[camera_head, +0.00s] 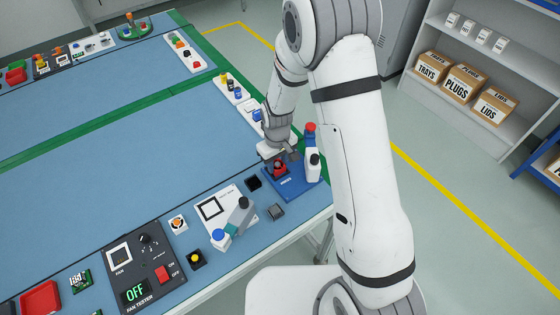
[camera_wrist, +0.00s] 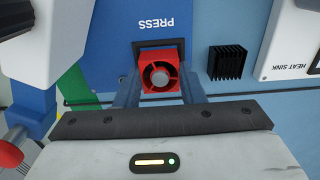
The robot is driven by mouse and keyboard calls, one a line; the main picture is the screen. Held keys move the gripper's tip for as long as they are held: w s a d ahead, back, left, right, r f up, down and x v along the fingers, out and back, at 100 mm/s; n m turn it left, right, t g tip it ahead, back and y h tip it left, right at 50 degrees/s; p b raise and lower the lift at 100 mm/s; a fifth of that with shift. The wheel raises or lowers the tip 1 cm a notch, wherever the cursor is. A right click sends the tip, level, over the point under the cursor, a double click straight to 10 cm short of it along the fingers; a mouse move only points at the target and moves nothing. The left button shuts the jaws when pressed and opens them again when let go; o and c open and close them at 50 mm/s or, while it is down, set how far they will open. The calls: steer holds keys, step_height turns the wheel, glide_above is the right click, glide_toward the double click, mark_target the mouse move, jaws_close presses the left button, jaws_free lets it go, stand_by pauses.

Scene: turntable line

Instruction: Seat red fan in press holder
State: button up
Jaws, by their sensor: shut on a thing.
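My gripper (camera_wrist: 160,88) is shut on the red fan (camera_wrist: 159,72), with one finger on each side of it in the wrist view. The fan is square with a round grey hub. Just beyond it, the press holder (camera_wrist: 142,46) shows as a black square rim on the blue press base (camera_wrist: 200,20). The fan overlaps the rim's near side; I cannot tell whether it is above the holder or inside it. In the head view, my gripper (camera_head: 282,161) and the red fan (camera_head: 279,169) are over the blue press base (camera_head: 292,187), and the arm partly hides them.
The white press column (camera_head: 312,166) with a red top stands close right of the gripper. A black finned heat sink (camera_wrist: 228,63) lies beside the press. The heat sink station (camera_head: 208,226) and fan tester (camera_head: 148,243) are nearer. The blue table middle (camera_head: 120,110) is clear.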

steer(key=shift+f, duration=0.25)
steer(key=o, duration=1.1)
steer(key=shift+c, duration=0.2)
steer(key=shift+r+b, duration=0.55)
steer(key=shift+r, duration=3.35)
